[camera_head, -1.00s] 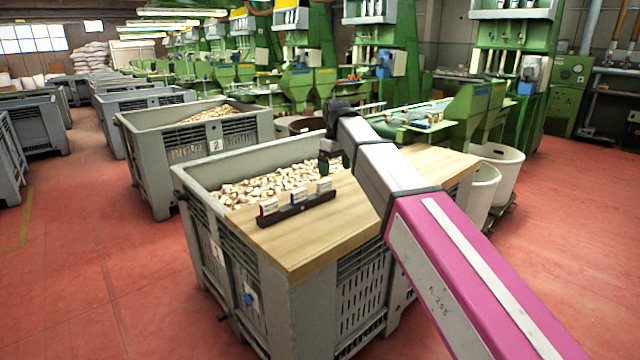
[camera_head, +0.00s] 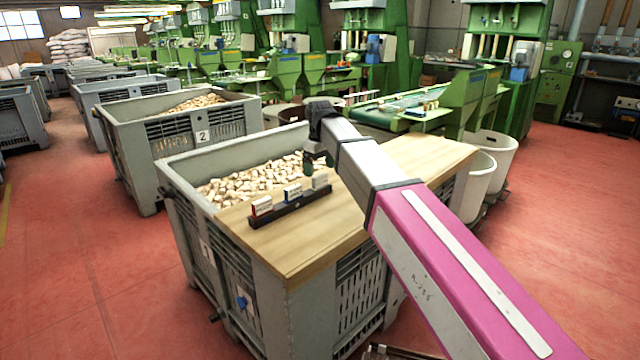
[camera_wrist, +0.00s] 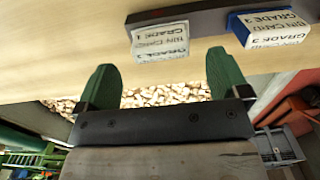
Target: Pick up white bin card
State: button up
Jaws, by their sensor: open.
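The white bin card (camera_head: 320,181) stands at the right end of a dark rack (camera_head: 291,208) on the wooden board. The white card also shows in the wrist view (camera_wrist: 160,42), with printed lettering facing the camera. My gripper (camera_head: 318,163) hangs close to the white card in the head view. In the wrist view, my gripper's (camera_wrist: 165,80) two green fingers are spread apart with nothing between them. The white card appears beyond the fingertips, roughly between them and apart from them. Whether the fingers are level with it I cannot tell.
A blue card (camera_head: 292,193) stands in the middle of the rack, with a red card (camera_head: 262,206) at its left end. The wooden board (camera_head: 300,245) covers part of a grey crate (camera_head: 180,175) of corks. Its right part is clear.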

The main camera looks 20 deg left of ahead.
aim_at(320, 175)
notch_tip(320, 175, down, 5)
jog(key=shift+s+d+f, duration=0.1)
jog(key=c, duration=0.8)
